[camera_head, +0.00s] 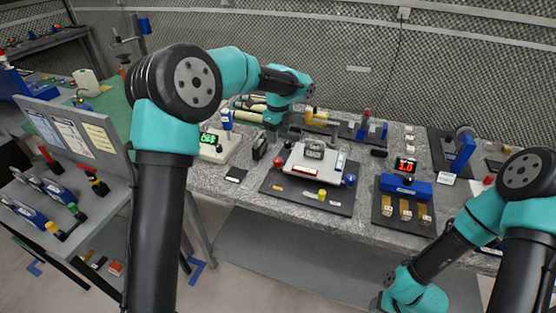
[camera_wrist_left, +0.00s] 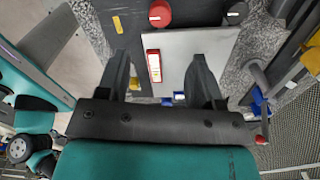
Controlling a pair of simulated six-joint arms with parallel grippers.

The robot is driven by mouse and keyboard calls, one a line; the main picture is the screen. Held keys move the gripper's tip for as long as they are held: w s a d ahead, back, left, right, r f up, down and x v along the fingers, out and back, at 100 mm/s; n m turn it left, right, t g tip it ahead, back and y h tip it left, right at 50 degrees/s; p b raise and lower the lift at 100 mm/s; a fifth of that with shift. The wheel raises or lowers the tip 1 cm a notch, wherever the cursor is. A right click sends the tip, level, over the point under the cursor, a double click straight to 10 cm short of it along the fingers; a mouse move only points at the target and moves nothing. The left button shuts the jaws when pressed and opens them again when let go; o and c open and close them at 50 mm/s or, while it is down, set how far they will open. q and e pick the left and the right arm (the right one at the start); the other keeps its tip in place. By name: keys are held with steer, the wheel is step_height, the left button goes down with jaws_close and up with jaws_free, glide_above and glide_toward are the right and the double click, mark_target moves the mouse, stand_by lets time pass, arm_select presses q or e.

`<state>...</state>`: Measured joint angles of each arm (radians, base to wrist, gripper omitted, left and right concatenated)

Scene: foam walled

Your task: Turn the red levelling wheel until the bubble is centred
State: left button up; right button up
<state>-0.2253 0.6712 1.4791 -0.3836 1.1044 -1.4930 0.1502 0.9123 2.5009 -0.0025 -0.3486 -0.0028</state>
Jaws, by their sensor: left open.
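The levelling stand has a pale plate (camera_head: 312,164) on a dark mat (camera_head: 290,196) in the middle of the bench. The red wheel (camera_head: 278,162) is at the plate's left edge. A red round knob, apparently this wheel, also shows at the top of the left wrist view (camera_wrist_left: 159,14). A small red-framed strip (camera_wrist_left: 153,65) lies on the plate; its bubble is too small to read. My left gripper (camera_head: 305,134) is open and empty over the plate's back edge. Its fingers (camera_wrist_left: 163,75) stand apart from the red wheel. My right gripper is out of view.
A blue knob (camera_head: 350,180) and a yellow knob (camera_head: 322,194) sit around the plate. A white unit with a green display (camera_head: 215,145) stands to the left. Bare bench shows between the mats.

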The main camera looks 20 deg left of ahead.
mark_target(278, 159)
arm_select(q)
step_height(278, 159, down, 12)
steer(key=shift+f, duration=0.1)
stand_by(0.4)
steer(key=shift+c, duration=0.3)
steer(key=c, duration=0.9)
steer(key=shift+o, duration=0.2)
steer(key=shift+n, duration=0.5)
steer(key=n, duration=0.2)
steer(key=shift+n, duration=2.2)
